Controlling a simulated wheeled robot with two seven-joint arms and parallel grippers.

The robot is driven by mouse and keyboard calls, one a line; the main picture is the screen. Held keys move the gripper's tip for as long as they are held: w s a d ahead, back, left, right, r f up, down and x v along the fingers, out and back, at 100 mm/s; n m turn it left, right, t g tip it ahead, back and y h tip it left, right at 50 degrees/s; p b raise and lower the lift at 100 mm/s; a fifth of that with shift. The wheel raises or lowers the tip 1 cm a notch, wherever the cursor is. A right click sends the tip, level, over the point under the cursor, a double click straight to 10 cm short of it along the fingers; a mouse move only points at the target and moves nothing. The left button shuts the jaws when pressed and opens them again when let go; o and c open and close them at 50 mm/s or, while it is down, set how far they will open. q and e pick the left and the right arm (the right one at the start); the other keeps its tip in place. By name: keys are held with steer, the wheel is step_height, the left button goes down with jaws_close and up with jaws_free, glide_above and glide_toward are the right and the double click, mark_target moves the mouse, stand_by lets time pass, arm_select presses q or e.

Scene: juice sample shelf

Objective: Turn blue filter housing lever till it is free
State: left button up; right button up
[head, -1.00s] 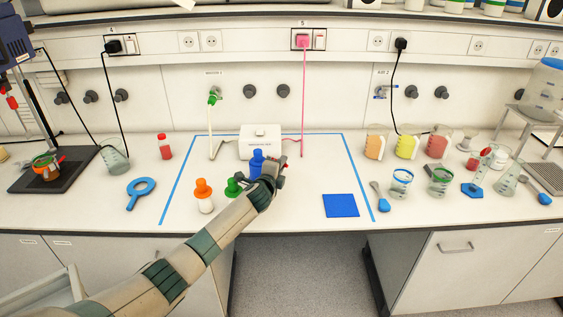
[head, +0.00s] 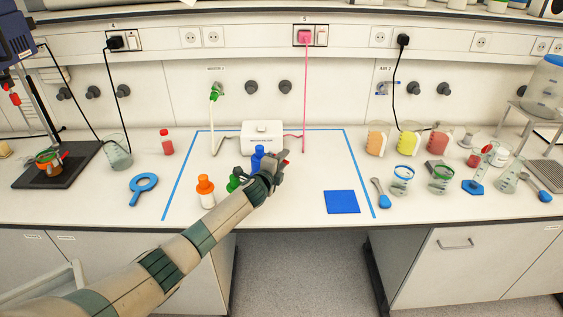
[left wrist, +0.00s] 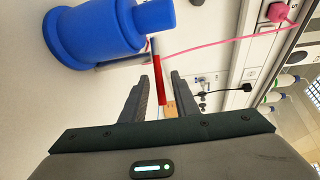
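The blue filter housing (head: 258,157) stands inside the blue-taped area, partly hidden behind my left arm in the head view. It fills the upper left of the left wrist view (left wrist: 95,35). A red lever (left wrist: 158,80) sticks out beside it; in the head view only a small red bit (head: 287,162) shows. My left gripper (head: 279,164) is just right of the housing. In the left wrist view its two fingers (left wrist: 161,88) are apart, with the red lever reaching between their tips; I see no clear contact. My right gripper is not in view.
An orange-capped bottle (head: 206,190) and a green-capped one (head: 234,182) stand left of the housing. A white box (head: 262,133) with a pink cable (head: 304,100) is behind it. A blue square (head: 342,202) lies to the right, with bare table between.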

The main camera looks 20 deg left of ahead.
arm_select(q)
steer(key=shift+s, duration=0.15)
steer(key=s+a+r+b, duration=0.1)
steer(key=s+r+b, duration=0.2)
steer(key=s, duration=1.3)
steer(key=shift+s, duration=0.4)
